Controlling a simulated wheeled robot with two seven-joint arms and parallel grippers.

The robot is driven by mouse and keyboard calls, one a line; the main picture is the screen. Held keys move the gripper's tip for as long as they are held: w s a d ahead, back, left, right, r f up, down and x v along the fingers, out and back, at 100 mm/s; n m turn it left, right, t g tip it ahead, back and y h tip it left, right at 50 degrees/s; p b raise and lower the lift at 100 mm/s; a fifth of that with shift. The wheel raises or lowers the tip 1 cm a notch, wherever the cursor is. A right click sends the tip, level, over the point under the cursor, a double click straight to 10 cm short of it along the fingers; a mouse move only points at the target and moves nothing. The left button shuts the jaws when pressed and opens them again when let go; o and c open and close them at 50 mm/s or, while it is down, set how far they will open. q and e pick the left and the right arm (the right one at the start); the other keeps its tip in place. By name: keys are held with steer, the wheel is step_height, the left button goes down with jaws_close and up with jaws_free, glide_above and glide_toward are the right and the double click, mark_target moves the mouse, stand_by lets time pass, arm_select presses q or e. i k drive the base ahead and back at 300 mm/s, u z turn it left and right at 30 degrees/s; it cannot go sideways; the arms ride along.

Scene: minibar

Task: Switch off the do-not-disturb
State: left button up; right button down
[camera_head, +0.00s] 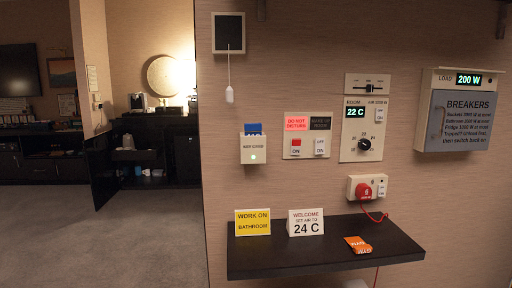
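The do-not-disturb switch (296,144) is on a cream wall panel in the head view, under a red, bright label (297,124) reading "DO NOT DISTURB". The switch shows red at its top, with "ON" below. Beside it on the right, on the same panel, is a white make-up-room switch (319,146) under a dark label (320,123). Neither of my grippers can be made out in this view, and nothing covers the panel.
A key-card holder (253,149) is left of the panel, and a thermostat (365,118) with a knob is right. Below are a red plug (364,191) and a dark shelf (325,257) with two signs and an orange item. A breaker box (458,110) hangs far right.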

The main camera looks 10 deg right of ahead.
mark_target(295, 143)
steer(key=u, duration=1.2)
steer(key=i, duration=1.05)
steer(key=z, duration=2.1)
